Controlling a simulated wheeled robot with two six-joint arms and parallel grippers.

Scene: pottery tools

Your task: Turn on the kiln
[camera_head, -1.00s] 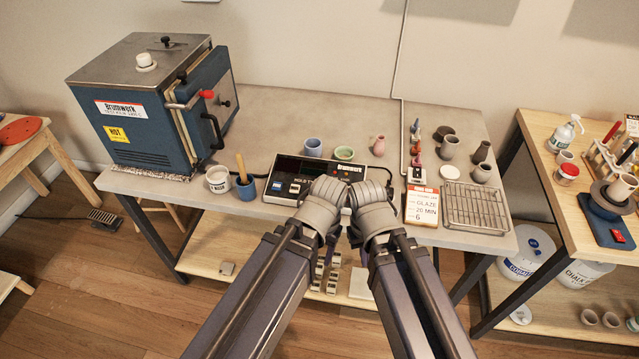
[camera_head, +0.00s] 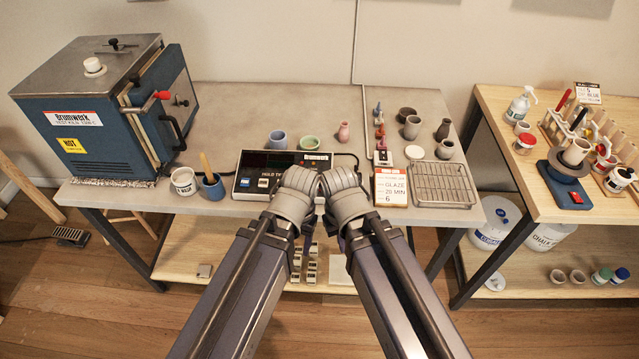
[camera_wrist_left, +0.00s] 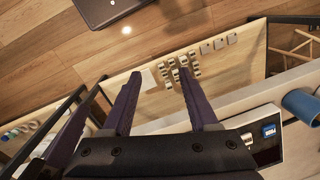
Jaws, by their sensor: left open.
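The blue kiln (camera_head: 85,128) stands at the left end of the grey table, with a door on its right side and a red-tipped handle (camera_head: 162,95). I cannot tell if the door is fully shut. The black control box (camera_head: 262,163) lies near the table's front edge, with a dark red display and blue and white buttons. My wrists cover its right part. In the left wrist view, part of the box (camera_wrist_left: 265,152) shows at lower right. My left gripper (camera_wrist_left: 160,76) is open and empty, pointing towards the lower shelf. My right wrist (camera_head: 347,195) shows, but its jaws are hidden.
A white jar (camera_head: 184,182) and a blue cup with a wooden stick (camera_head: 213,188) stand left of the box. A glaze card (camera_head: 391,188) and a wire rack (camera_head: 443,184) lie to its right. Small pots stand behind. A second table (camera_head: 580,205) stands at right.

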